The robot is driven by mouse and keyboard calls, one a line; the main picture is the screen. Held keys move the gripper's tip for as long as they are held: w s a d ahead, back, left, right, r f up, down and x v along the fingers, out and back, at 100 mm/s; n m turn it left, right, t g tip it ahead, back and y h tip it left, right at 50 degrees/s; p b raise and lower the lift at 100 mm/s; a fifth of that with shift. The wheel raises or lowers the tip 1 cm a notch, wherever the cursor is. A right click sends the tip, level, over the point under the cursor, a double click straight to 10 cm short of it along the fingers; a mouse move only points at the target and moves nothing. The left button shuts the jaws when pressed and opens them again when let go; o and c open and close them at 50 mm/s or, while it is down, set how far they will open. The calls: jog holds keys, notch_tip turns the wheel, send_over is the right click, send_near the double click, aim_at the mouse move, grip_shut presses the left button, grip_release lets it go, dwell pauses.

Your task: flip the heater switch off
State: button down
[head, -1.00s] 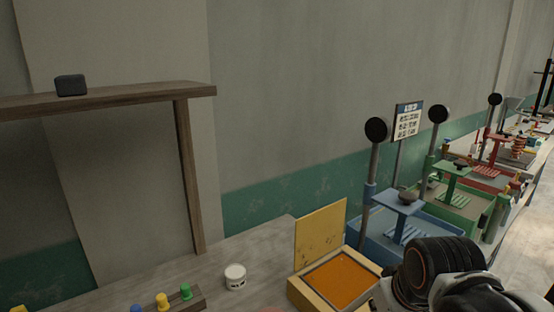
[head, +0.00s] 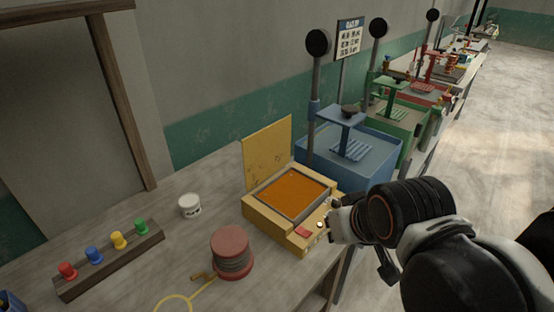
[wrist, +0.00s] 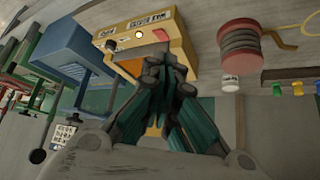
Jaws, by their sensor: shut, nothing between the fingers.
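The heater is a yellow box (head: 262,222) with an orange top surface (head: 292,191) and a raised yellow lid (head: 268,152). A red switch (head: 302,232) sits on its front ledge, beside a small lit lamp (head: 320,224). The lamp also glows in the wrist view (wrist: 139,36), between labels on the box's front face. My gripper (head: 334,226) is at the box's front right corner, just right of the lamp. In the wrist view its fingers (wrist: 160,62) are closed and empty and cover part of the box. I cannot tell whether they touch it or which way the switch is set.
A red spool (head: 232,254) with a yellow wire loop stands left of the heater. A white jar (head: 190,205) and a rack of coloured knobs (head: 110,260) are farther left. A blue tray with a press (head: 345,165) stands close behind, to the right.

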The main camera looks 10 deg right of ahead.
jog(key=m+g+h+p, duration=0.1)
jog(key=m+g+p, duration=0.4)
jog(key=m+g, duration=0.45)
send_over(304, 231)
jog(key=w, duration=0.2)
notch_tip(304, 231, down, 3)
jog(key=m+t, duration=0.1)
jog(key=shift+d+r, duration=0.15)
jog(key=shift+d, duration=0.1)
jog(key=shift+s, duration=0.1)
jog(key=f+b, duration=0.1)
jog(key=f, duration=0.3)
jog(key=s+f+b, duration=0.1)
jog(key=f, duration=0.4)
jog(key=d+f+b, duration=0.1)
jog(key=f, duration=0.3)
jog(key=shift+s+d+f+b, duration=0.1)
jog(key=shift+s+f+b, duration=0.15)
jog(key=shift+b, duration=0.15)
jog(key=shift+f, duration=0.15)
